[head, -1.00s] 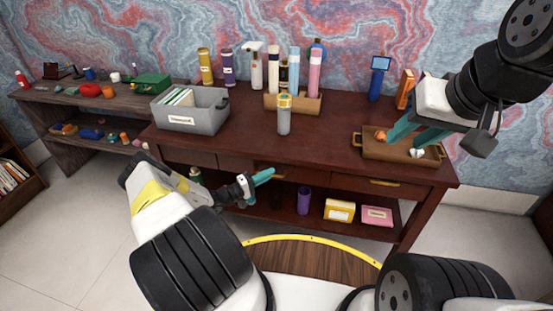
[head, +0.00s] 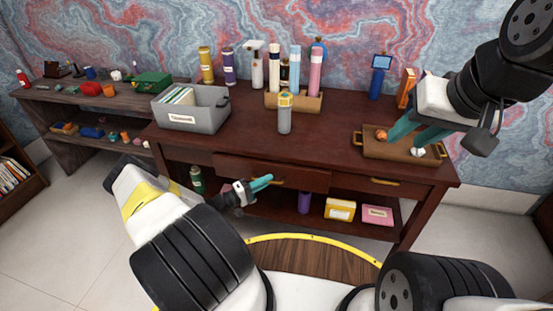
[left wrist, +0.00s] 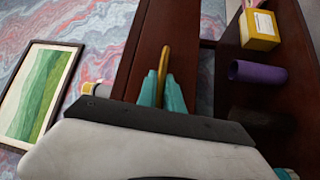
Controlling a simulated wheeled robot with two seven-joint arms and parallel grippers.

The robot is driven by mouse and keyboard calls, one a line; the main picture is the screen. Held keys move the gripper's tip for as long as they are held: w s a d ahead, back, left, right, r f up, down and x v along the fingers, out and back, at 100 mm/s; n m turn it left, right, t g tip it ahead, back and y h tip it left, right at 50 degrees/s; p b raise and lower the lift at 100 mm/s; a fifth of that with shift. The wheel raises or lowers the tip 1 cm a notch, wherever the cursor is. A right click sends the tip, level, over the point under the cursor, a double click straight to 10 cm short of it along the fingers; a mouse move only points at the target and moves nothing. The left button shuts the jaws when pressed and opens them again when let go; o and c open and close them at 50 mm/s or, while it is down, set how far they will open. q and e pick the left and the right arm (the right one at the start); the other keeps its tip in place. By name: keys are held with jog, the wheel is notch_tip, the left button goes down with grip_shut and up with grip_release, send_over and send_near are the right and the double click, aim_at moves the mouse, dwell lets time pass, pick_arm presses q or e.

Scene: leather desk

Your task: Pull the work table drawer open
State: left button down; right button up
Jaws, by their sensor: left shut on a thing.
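The work table (head: 340,125) is dark red-brown wood with a row of drawers under its top. Its middle drawer (head: 308,180) stands partly out from the table front. My left gripper (head: 265,183) is shut on that drawer's brass handle (head: 282,184). In the left wrist view the teal fingers (left wrist: 162,92) are on either side of the handle (left wrist: 164,62), and the drawer front (left wrist: 190,65) shows beside them. My right gripper (head: 402,147) is open and empty above a wooden tray on the table top.
The wooden tray (head: 390,149) holds small items. A grey bin (head: 190,121), a bottle (head: 284,118) and several other bottles stand on top. The lower shelf holds a purple cup (head: 304,203), a yellow box (head: 339,210) and a pink box (head: 377,215). The right drawer (head: 365,184) is closed.

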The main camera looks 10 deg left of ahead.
pick_arm(q)
jog(key=s+a, duration=0.1)
jog(key=s, duration=2.9)
jog(key=shift+s, duration=0.3)
jog(key=c, duration=1.8)
grip_release()
jog(key=shift+o, duration=0.2)
jog(key=v, duration=0.8)
jog(key=shift+w, duration=0.15)
